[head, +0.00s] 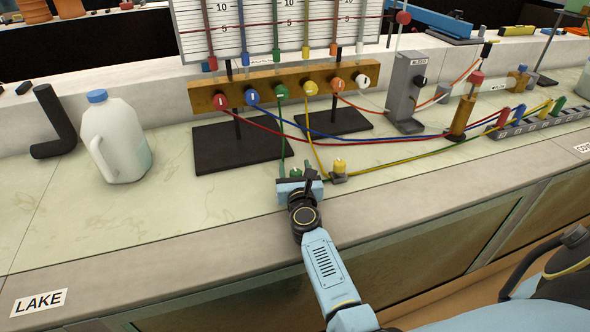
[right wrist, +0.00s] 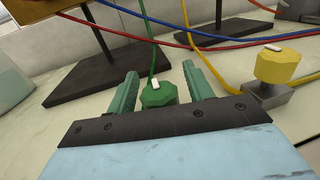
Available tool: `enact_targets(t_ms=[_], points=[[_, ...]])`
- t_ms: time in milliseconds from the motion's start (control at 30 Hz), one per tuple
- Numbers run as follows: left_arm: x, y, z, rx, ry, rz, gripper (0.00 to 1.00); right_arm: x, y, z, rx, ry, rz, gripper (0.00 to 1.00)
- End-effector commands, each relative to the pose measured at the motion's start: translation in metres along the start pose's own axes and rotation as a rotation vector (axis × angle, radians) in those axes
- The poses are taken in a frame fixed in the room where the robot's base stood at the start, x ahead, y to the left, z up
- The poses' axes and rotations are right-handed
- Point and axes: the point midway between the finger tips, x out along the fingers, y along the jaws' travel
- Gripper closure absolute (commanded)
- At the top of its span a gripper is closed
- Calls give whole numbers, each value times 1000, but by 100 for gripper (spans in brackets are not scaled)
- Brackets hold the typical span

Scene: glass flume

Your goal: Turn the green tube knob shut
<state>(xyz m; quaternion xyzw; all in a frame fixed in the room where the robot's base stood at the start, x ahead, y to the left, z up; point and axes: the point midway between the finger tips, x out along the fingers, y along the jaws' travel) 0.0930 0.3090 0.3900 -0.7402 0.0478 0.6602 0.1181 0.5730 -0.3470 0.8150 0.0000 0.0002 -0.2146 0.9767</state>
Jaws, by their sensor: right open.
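The green tube knob (right wrist: 158,94) is a small faceted green cap with a white mark on top, low on the bench at the end of the green tube (right wrist: 152,62). My right gripper (right wrist: 161,72) is open, with one green finger on each side of the knob. A gap shows on at least the right side; contact on the left cannot be told. In the head view my right gripper (head: 296,172) covers much of the knob. My left gripper is not in view.
A yellow knob (head: 339,165) on its own block stands close to the right of my right gripper. Red, blue and yellow tubes cross the bench behind. A brass manifold (head: 205,97) stands farther back.

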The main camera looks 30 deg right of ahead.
Motion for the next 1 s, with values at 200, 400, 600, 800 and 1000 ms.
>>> enact_targets(t_ms=[200, 400, 600, 800, 1000], points=[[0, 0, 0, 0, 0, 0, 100, 0, 0, 0, 0, 0, 0, 62], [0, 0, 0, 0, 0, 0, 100, 0, 0, 0, 0, 0, 0, 88], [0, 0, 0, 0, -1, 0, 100, 0, 0, 0, 0, -1, 7, 92], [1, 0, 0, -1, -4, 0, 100, 0, 1, 0, 0, -1, 63, 92], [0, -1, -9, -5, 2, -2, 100, -1, 3, -1, -3, -1, 194, 92]])
